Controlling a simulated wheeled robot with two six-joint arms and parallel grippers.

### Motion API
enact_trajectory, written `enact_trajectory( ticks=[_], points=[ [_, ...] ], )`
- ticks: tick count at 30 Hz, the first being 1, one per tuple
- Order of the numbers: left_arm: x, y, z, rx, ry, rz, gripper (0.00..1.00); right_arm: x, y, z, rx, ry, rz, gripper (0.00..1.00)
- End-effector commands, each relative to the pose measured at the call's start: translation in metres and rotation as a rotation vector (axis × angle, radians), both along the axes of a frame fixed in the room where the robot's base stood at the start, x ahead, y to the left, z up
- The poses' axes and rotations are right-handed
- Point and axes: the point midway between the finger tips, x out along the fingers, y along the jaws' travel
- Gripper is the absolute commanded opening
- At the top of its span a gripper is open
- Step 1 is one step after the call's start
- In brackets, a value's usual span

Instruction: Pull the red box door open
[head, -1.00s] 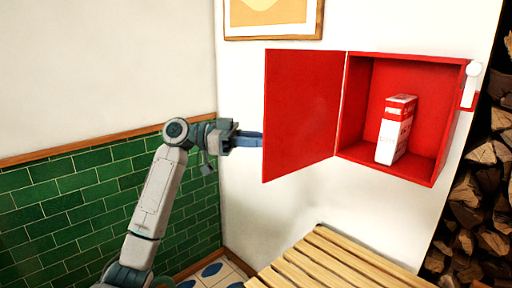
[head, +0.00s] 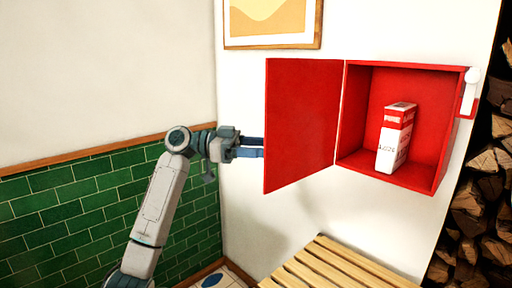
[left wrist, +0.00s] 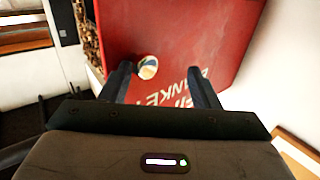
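The red box (head: 440,135) is on the white wall, and its red door (head: 300,125) is swung wide open to the left. A red and white carton (head: 394,140) stands inside. My left gripper (head: 262,147) is at the door's outer face, its fingers apart. In the left wrist view, the door's outer face (left wrist: 190,35) has white lettering and a round pale knob (left wrist: 147,67). The knob shows between the open fingertips (left wrist: 160,78), nearer the left one; whether anything touches is unclear. My right gripper is not in view.
A slatted wooden bench (head: 335,268) is below the box. Stacked firewood (head: 475,215) is at the right. A white fitting (head: 470,91) is at the box's right edge. A framed picture (head: 272,42) hangs above, and green tiles (head: 70,205) cover the lower left wall.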

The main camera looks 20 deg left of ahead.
Motion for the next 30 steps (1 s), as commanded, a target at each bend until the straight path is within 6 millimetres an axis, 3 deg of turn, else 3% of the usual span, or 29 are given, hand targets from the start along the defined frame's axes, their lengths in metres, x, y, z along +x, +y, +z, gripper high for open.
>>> enact_trajectory(
  ticks=[16,30],
  points=[
    [0.0,0.007,-0.001,-0.004,0.002,0.007,0.45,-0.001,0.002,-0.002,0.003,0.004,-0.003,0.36],
    [-0.026,0.089,-0.001,-0.003,-0.003,0.005,0.45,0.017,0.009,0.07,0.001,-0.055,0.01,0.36]
  ],
)
